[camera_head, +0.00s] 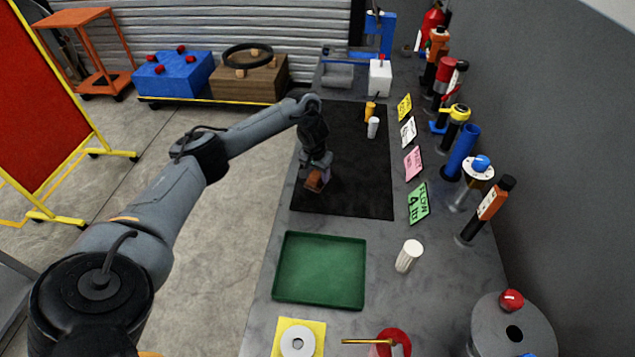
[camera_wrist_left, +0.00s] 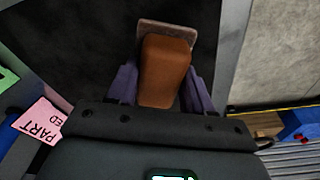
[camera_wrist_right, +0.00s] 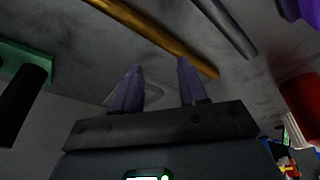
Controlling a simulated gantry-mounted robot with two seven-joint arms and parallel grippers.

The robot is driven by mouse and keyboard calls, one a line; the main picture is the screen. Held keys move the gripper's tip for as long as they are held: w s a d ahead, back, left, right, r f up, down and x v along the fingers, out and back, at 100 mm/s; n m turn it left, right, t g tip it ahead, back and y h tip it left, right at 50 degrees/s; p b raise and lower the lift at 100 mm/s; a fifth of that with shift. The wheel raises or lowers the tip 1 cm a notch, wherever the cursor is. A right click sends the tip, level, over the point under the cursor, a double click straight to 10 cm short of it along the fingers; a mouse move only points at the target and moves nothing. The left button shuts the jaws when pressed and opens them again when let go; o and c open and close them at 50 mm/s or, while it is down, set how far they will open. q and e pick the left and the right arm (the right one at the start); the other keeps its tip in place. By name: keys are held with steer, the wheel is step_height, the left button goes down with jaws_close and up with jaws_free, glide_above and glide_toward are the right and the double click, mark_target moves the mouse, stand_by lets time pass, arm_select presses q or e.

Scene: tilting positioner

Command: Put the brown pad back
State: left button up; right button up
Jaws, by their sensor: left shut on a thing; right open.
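The brown pad (camera_head: 313,182) is a small block held over the near part of the black mat (camera_head: 345,203). My left gripper (camera_head: 320,172) is shut on it. In the left wrist view the pad (camera_wrist_left: 164,72) sits between the two purple fingers, with a flat grey-brown plate (camera_wrist_left: 168,32) at its far end. I cannot tell whether the pad touches the mat. My right gripper (camera_wrist_right: 156,68) is open and empty in the right wrist view, and is not seen in the head view.
A green tray (camera_head: 281,270) lies empty in front of the mat. A white ribbed cylinder (camera_head: 409,256) stands right of it. Coloured cards, including a green one (camera_head: 418,203), and several upright tools line the wall.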

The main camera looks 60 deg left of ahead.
mark_target(315, 176)
arm_select(q)
steer(key=shift+f+b, duration=0.3)
steer(key=shift+f, duration=1.6)
arm_select(e)
steer(key=shift+f, duration=0.3)
steer(key=shift+a, duration=0.15)
arm_select(q)
steer(key=o, duration=1.1)
steer(key=shift+f, duration=0.15)
steer(key=shift+r, duration=0.4)
steer(key=r, duration=0.1)
steer(key=r+p, duration=0.1)
steer(key=r, duration=0.3)
steer(key=shift+s+d+r, duration=0.15)
steer(key=shift+s+d, duration=0.05)
steer(key=shift+s, duration=0.15)
arm_select(e)
steer(key=shift+r, duration=0.6)
arm_select(q)
steer(key=r+p, duration=0.1)
steer(key=r, duration=0.1)
steer(key=r+p, duration=0.1)
steer(key=r, duration=0.1)
steer(key=r+p, duration=0.2)
steer(key=shift+s+d+r, duration=0.1)
steer(key=shift+s+d, duration=0.15)
steer(key=shift+s, duration=0.15)
arm_select(e)
step_height(315, 176, up, 4)
steer(key=shift+r, duration=0.1)
